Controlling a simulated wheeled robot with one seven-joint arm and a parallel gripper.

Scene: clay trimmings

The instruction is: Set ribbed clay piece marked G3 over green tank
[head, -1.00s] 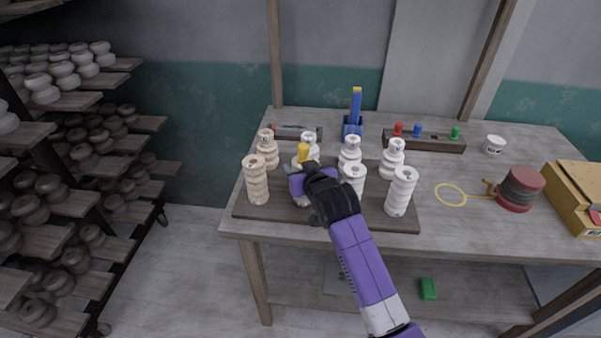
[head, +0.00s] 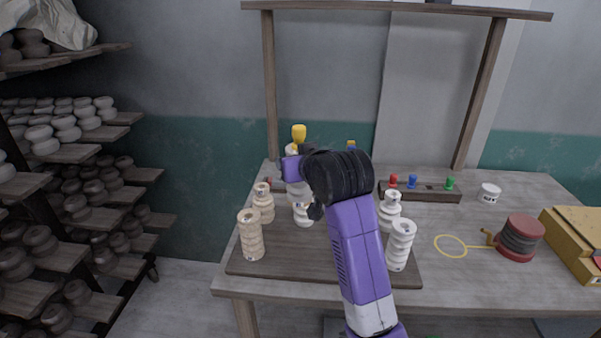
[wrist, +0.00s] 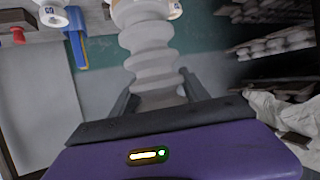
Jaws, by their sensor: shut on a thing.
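A pale ribbed clay piece (wrist: 150,60) fills the middle of the wrist view. My gripper (wrist: 158,95) is shut around it, one finger on each side. I cannot make out a clear green tank. A small green object (head: 450,183) stands in the dark rack at the back right, with a red and a blue one. My arm hides part of the board.
Other pale ribbed pieces stand on the wooden board (head: 285,262), including one at front left (head: 250,235) and one at front right (head: 399,245). A red-black cylinder (head: 521,237), a yellow loop, a white cup (head: 489,193) and a box (head: 575,240) occupy the right side. Shelves of pots stand left.

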